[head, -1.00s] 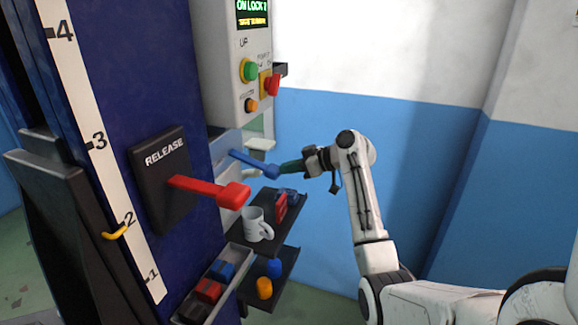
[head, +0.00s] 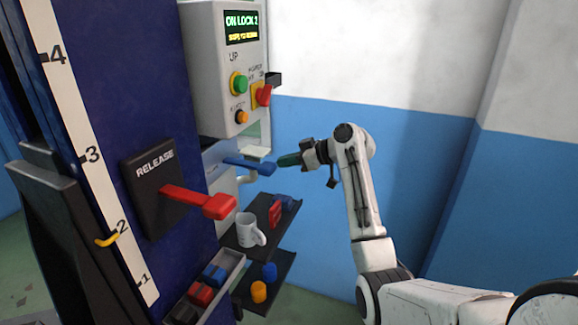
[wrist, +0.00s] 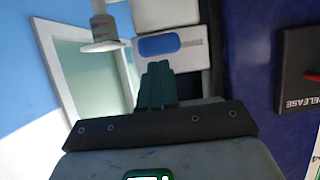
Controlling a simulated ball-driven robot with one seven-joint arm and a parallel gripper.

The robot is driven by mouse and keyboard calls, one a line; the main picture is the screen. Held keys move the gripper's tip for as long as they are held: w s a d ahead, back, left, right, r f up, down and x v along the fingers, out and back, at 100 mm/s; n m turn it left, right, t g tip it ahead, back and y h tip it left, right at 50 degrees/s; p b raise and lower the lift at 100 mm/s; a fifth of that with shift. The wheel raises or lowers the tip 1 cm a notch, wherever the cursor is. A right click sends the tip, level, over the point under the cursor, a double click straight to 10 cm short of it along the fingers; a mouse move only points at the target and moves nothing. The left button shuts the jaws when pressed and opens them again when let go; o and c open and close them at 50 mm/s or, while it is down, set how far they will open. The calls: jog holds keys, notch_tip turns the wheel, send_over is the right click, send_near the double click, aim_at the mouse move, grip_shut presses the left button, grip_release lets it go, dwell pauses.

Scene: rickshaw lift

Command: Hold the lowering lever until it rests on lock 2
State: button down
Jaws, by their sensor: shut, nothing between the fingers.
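The blue lowering lever (head: 250,166) sticks out nearly level from the side of the blue lift column. Its end also shows in the wrist view as a blue block (wrist: 159,46). My gripper (head: 281,160) is shut and empty, with its green fingers just right of the lever's end. In the wrist view the shut fingers (wrist: 158,66) point at the lever from just below; I cannot tell whether they touch it. The display (head: 242,24) reads ON LOCK 2 in green above a yellow line. The yellow pointer (head: 108,239) sits by mark 2 on the scale.
A red lever (head: 200,201) juts from the black RELEASE plate (head: 150,190). The control box (head: 208,60) has green, orange and red controls. A mug (head: 247,230) stands on a dark shelf (head: 233,243), with a tray (head: 215,285) of coloured blocks nearby. Room right of my arm is clear.

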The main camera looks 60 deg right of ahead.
jog(key=b+v, duration=0.1)
jog(key=v, duration=0.7)
jog(key=shift+s+r, duration=0.2)
jog(key=shift+r, duration=0.25)
dwell(0.3)
jog(key=w+a+f+m+g+y, duration=0.25)
jog(key=a+f+g, duration=0.35)
jog(key=a+f, duration=1.75)
jog(key=s+a+f+g+h, duration=0.1)
jog(key=s+a+f, duration=0.1)
jog(key=a+f, duration=0.15)
jog(key=s+a+f+g, duration=0.1)
jog(key=s+a+f, duration=0.1)
jog(key=a, duration=0.3)
jog(key=s+a+f+g+h, duration=0.1)
jog(key=s+a+f+g, duration=0.1)
jog(key=s, duration=0.6)
jog(key=s+a+f+n+g+h, duration=0.1)
jog(key=s+a+f+g+h, duration=0.1)
jog(key=s+a, duration=0.3)
jog(key=s, duration=0.3)
jog(key=shift+a+f, duration=0.2)
jog(key=shift+a, duration=0.1)
